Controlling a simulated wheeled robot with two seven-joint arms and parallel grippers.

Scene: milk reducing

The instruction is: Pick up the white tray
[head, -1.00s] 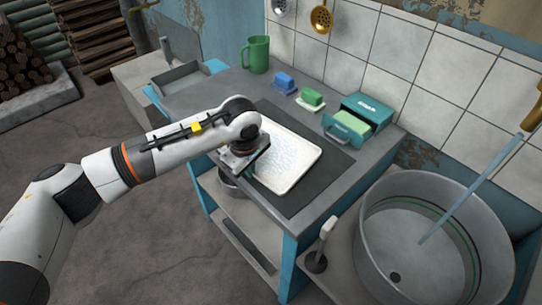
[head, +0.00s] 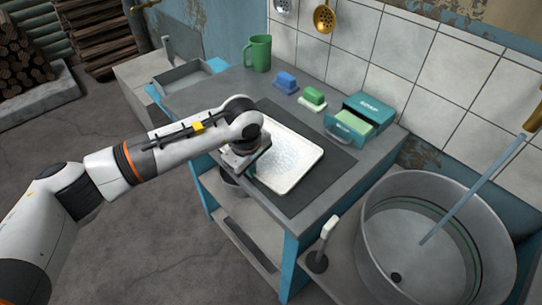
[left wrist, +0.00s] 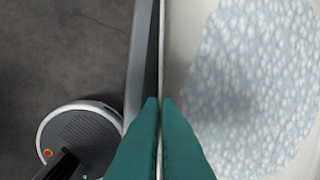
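The white tray (head: 312,163) sits on the dark mat of the grey counter, with a pale, pebbly bluish-white layer in it. My left gripper (left wrist: 159,100) is at the tray's left edge, mostly hidden under the wrist in the head view. In the left wrist view its two teal fingers are close together, one on each side of the tray's thin rim (left wrist: 162,45), and look shut on it. I cannot tell any lift of the tray off the mat. My right gripper is in neither view.
A green mug (head: 257,53), a blue block (head: 286,81), a green block (head: 313,97) and a teal box with an open drawer (head: 350,127) stand behind the tray. A large metal basin (head: 378,250) is at the right. The mat's right part is clear.

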